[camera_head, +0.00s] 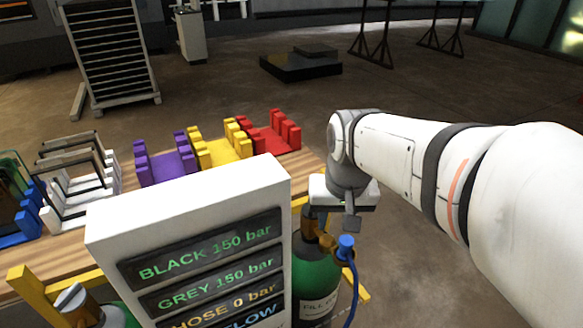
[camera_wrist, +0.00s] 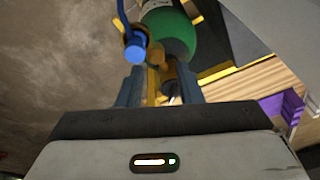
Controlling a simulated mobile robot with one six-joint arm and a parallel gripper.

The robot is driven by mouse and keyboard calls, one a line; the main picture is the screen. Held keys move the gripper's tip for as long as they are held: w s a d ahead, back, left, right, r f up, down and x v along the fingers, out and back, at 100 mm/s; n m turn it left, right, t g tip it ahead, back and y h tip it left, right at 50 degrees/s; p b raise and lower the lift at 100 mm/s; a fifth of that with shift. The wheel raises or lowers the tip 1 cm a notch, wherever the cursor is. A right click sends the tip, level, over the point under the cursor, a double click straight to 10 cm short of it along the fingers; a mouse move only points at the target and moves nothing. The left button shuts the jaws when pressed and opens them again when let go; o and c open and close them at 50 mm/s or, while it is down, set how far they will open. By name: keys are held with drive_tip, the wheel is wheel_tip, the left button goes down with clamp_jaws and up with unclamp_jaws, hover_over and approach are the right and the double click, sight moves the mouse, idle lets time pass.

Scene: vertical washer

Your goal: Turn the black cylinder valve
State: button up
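A green cylinder (camera_head: 318,270) with a brass valve body and a blue hose fitting (camera_head: 346,241) stands right of the readout box. My gripper (camera_head: 325,218) is at its top, covering most of the valve. In the wrist view, the two fingers (camera_wrist: 160,92) stand apart, with brass valve parts (camera_wrist: 153,82) showing between them. I cannot tell if they touch the valve. The black knob itself does not show clearly. The blue fitting (camera_wrist: 135,52) and green cylinder (camera_wrist: 176,38) lie beyond the fingertips. A second valve with a grey knob (camera_head: 71,297) is at the lower left.
A white readout box (camera_head: 190,190) stands close left of my gripper, showing black 150 bar, grey 150 bar and hose 0 bar. Behind it, a wooden bench (camera_head: 70,252) holds purple, yellow and red racks (camera_head: 275,135). A blue hose (camera_head: 352,290) hangs beside the cylinder.

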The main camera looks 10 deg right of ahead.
drive_tip(key=w+m, duration=0.1)
drive_tip(key=w, duration=0.4)
drive_tip(key=w+f+m+g, duration=0.1)
drive_tip(key=w, duration=0.4)
drive_tip(key=w+m+g, duration=0.1)
drive_tip(key=w, duration=0.4)
drive_tip(key=shift+f+p, duration=0.15)
drive_tip(key=shift+p, duration=0.2)
drive_tip(key=shift+w+f+m, duration=0.2)
drive_tip(key=shift+m, duration=0.1)
drive_tip(key=shift+f, duration=0.35)
wheel_tip(320, 180, down, 7)
drive_tip(key=shift+r+p, duration=0.1)
drive_tip(key=shift+p, duration=0.5)
drive_tip(key=shift+c, duration=0.3)
clamp_jaws()
